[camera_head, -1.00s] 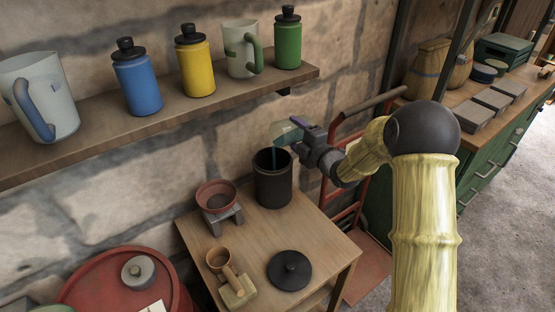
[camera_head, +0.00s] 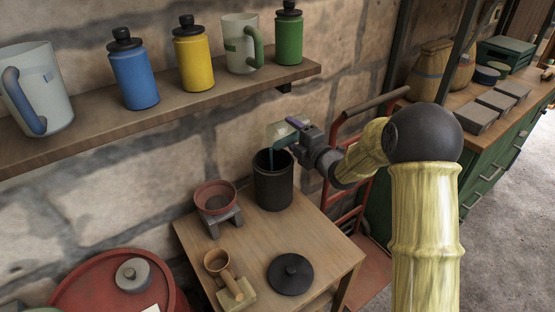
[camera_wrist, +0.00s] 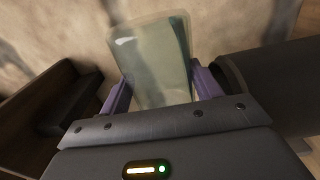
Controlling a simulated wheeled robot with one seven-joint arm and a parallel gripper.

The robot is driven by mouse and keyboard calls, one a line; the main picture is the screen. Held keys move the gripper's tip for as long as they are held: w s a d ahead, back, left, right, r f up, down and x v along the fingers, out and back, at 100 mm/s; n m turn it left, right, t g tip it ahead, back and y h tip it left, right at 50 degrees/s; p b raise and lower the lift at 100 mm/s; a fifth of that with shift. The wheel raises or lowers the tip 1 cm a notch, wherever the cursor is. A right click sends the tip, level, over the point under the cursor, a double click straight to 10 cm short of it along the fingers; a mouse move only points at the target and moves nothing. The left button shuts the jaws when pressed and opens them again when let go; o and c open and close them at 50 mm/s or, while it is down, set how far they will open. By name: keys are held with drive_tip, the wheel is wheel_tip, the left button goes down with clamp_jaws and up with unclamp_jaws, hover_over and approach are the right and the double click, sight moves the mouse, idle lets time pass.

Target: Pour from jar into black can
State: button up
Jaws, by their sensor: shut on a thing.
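My gripper (camera_head: 300,130) is shut on a clear, greenish jar (camera_head: 280,133) and holds it tilted above the mouth of the black can (camera_head: 273,185). A thin bluish stream runs down from the jar toward the can's opening. In the wrist view the jar (camera_wrist: 154,60) sits between the two purple fingers of my gripper (camera_wrist: 158,92), with the dark can (camera_wrist: 275,85) at the right. The can stands upright on the small wooden table. Its inside and the liquid level in it cannot be seen.
A shelf (camera_head: 180,102) with bottles and jugs runs above. A red drum (camera_head: 90,285) stands at lower left.

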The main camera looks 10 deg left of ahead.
drive_tip(key=shift+w+d+f, duration=0.1)
drive_tip(key=shift+d, duration=0.25)
drive_tip(key=shift+s+d, duration=0.2)
drive_tip(key=shift+d, duration=0.1)
drive_tip(key=shift+a+b, duration=0.25)
drive_tip(key=shift+b, duration=0.2)
drive_tip(key=shift+a+r+n, duration=0.1)
drive_tip(key=shift+r+n, duration=0.1)
drive_tip(key=shift+n, duration=0.1)
drive_tip(key=shift+a+b, duration=0.1)
drive_tip(key=shift+b, duration=0.3)
drive_tip(key=shift+r, duration=0.1)
drive_tip(key=p, duration=0.2)
drive_tip(key=m+p, duration=0.1)
drive_tip(key=p, duration=0.1)
drive_tip(key=shift+w+d+r, duration=0.2)
drive_tip(key=shift+d, duration=0.1)
drive_tip(key=shift+d+r+m+p, duration=0.1)
drive_tip(key=shift+r+m+p, duration=0.1)
drive_tip(key=shift+m+p, duration=0.65)
drive_tip(key=shift+f+n, duration=0.25)
drive_tip(key=shift+f, duration=0.05)
